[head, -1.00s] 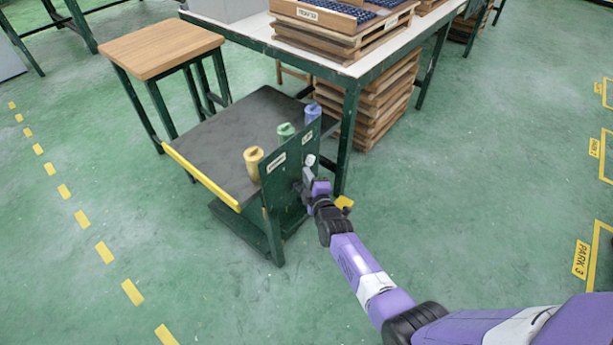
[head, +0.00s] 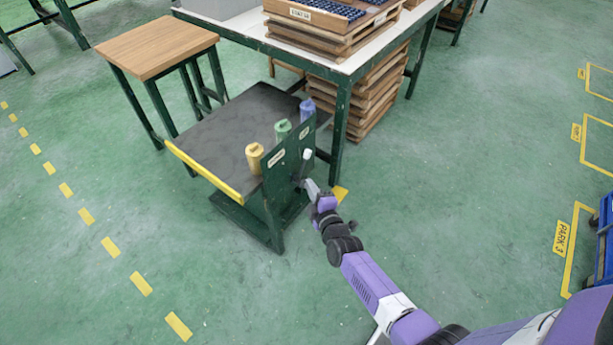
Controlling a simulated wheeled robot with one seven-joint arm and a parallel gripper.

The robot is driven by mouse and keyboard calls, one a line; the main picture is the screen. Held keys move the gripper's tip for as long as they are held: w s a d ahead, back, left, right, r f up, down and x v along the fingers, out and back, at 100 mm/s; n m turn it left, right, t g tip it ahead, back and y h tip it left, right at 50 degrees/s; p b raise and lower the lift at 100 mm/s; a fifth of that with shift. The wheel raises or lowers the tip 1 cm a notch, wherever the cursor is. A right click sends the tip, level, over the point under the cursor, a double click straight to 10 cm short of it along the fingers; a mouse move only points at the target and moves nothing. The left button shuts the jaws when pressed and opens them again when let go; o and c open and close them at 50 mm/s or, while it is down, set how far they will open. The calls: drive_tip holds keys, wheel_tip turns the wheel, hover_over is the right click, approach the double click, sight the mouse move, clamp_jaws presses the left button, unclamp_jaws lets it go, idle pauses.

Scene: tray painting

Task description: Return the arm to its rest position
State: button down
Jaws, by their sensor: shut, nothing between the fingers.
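My arm (head: 372,282) is purple with white and black joints. It reaches from the lower right toward the middle of the head view. My gripper (head: 306,184) is at its far end, small in the view, beside the dark green upright panel (head: 282,180) of a cart. The gripper is shut and I see nothing held in it. A small white piece (head: 307,155) shows against the panel just above the gripper; whether they touch I cannot tell.
Yellow (head: 254,158), green (head: 282,131) and blue (head: 307,110) canisters stand on the cart's dark top (head: 225,135). A wooden-topped stool (head: 158,48) and a white-topped table (head: 378,58) with stacked trays stand behind. Open floor lies right, with yellow parking marks (head: 561,238) and a blue object (head: 605,240).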

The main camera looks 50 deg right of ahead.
drive_tip(key=shift+s+a+r, duration=0.1)
drive_tip(key=shift+s+a, duration=0.1)
drive_tip(key=shift+s, duration=0.15)
idle(0.5)
drive_tip(key=s+a+r+m+t+y, duration=0.1)
drive_tip(key=s+a+r+m+t, duration=0.1)
drive_tip(key=a+r+m, duration=0.5)
drive_tip(key=s+a+r+y, duration=0.2)
drive_tip(key=s+a+r, duration=0.4)
drive_tip(key=s, duration=0.3)
drive_tip(key=s+a+r+m+y, duration=0.1)
drive_tip(key=s+a+r+y, duration=0.1)
drive_tip(key=s+a+r, duration=0.4)
drive_tip(key=s+a+r+m+g+y, duration=0.1)
drive_tip(key=s+a+r+y, duration=0.2)
drive_tip(key=s, duration=1.1)
drive_tip(key=a+r, duration=0.3)
drive_tip(key=shift+a+r, duration=0.2)
drive_tip(key=shift+r, duration=0.1)
